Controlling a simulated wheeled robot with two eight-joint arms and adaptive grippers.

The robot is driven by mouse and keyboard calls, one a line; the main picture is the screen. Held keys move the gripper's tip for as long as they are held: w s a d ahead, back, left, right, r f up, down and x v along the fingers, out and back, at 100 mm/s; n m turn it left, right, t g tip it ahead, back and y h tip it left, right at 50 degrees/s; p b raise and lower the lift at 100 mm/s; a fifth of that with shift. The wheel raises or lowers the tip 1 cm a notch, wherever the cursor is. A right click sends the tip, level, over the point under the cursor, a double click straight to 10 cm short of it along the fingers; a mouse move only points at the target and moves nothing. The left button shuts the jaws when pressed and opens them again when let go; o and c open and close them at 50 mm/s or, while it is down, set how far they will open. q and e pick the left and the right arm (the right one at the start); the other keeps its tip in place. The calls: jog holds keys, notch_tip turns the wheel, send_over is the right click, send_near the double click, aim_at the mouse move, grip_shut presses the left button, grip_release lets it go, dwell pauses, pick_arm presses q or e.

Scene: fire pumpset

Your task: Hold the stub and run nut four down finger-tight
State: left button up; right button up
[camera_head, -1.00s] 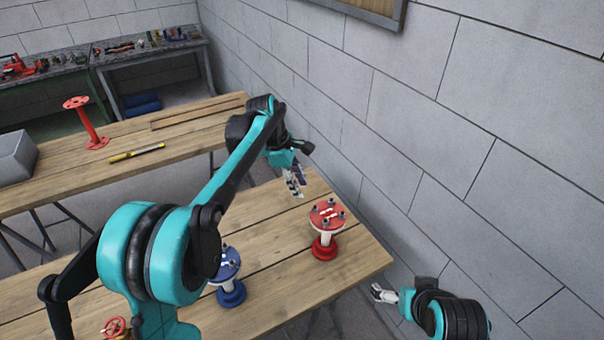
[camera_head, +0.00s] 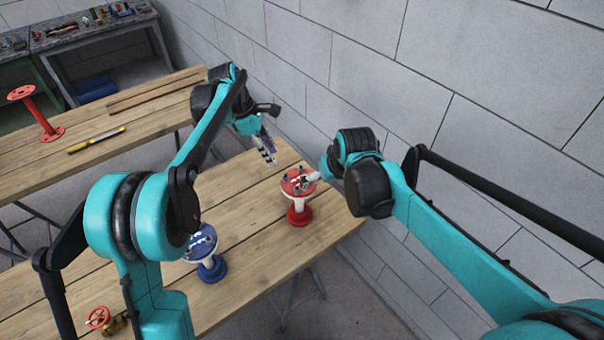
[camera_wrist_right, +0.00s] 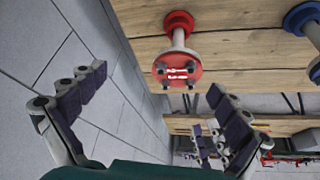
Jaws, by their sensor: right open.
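The red stub (camera_head: 299,210) stands upright near the right end of the near table, with a red top flange carrying several studs or nuts. Which one is nut four I cannot tell. The flange faces the camera in the right wrist view (camera_wrist_right: 178,71). My right gripper (camera_head: 318,180) is just right of the flange, partly hidden by its own wrist. In the right wrist view its fingers (camera_wrist_right: 160,98) are spread wide with nothing between them, and the stub appears beyond them. My left gripper (camera_head: 268,153) points down behind and left of the stub, apart from it; its jaw opening is unclear.
A blue stub (camera_head: 207,262) stands left of the red one, partly behind my left arm. A red-wheeled valve (camera_head: 100,318) is at the near left. The far table holds a red flanged pipe (camera_head: 37,112) and a yellow tool (camera_head: 96,140). A block wall (camera_head: 440,60) closes the right side.

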jog(key=n, duration=0.1)
send_over(299, 181)
jog(key=s+d, duration=0.1)
jog(key=s, duration=0.2)
jog(key=shift+g, duration=0.4)
notch_tip(299, 181, down, 5)
jog(key=shift+w+d+f, duration=0.1)
jog(key=shift+w+f, duration=0.25)
jog(key=shift+f, duration=0.1)
jog(key=x, duration=0.7)
jog(key=shift+w+a+f, duration=0.1)
jog(key=shift+a+f, duration=0.15)
jog(key=shift+a, duration=0.1)
jog(key=c, duration=1.5)
